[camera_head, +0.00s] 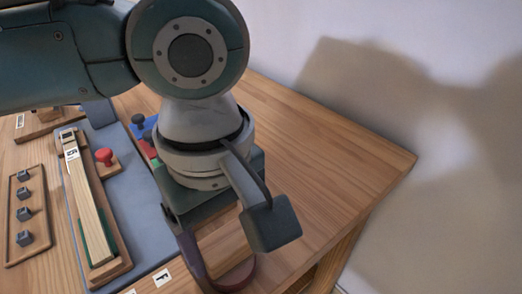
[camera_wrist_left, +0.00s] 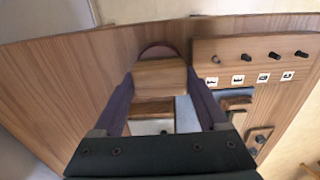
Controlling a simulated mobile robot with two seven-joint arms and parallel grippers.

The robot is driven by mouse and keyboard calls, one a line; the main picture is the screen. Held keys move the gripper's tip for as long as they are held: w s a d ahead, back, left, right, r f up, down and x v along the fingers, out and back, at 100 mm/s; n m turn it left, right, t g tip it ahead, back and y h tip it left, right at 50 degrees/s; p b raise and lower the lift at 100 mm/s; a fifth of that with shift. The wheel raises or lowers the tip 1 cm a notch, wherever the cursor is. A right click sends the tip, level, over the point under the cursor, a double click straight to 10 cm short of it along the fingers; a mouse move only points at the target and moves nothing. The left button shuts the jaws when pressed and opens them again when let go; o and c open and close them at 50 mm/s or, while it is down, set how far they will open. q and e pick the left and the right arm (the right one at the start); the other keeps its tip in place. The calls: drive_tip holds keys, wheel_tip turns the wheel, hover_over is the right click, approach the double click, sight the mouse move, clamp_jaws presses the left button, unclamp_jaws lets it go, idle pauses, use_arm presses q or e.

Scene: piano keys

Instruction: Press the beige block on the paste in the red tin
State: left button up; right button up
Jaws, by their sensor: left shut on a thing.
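My left gripper (camera_wrist_left: 161,86) is shut on a beige wooden block (camera_wrist_left: 160,76), with one dark purple finger on either side of it. In the head view my left gripper (camera_head: 222,264) hangs low at the table's front right, and my own arm hides most of the block. A dark red round rim, likely the red tin (camera_head: 239,277), shows just under the gripper. In the wrist view the tin (camera_wrist_left: 158,49) shows as a thin curved edge beyond the block. The paste is hidden, and I cannot tell whether the block touches it. My right gripper is in neither view.
A grey mat (camera_head: 121,182) holds a long wooden key (camera_head: 90,205) in a frame and a red knob (camera_head: 104,157). A wooden rack (camera_head: 27,214) with several dark pegs lies at the far left. Bare wood lies right of my arm, up to the table's edge (camera_head: 414,158).

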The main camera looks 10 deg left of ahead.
sight(225, 241)
use_arm(q)
drive_tip(key=shift+f, duration=0.5)
idle(0.5)
drive_tip(key=shift+a+f+p, duration=0.1)
drive_tip(key=shift+f+p, duration=0.1)
drive_tip(key=shift+p, duration=0.2)
idle(2.1)
wheel_tip(225, 241, up, 7)
drive_tip(key=p, duration=0.9)
drive_tip(key=shift+r+p, duration=0.2)
drive_tip(key=shift+p, duration=0.15)
idle(0.3)
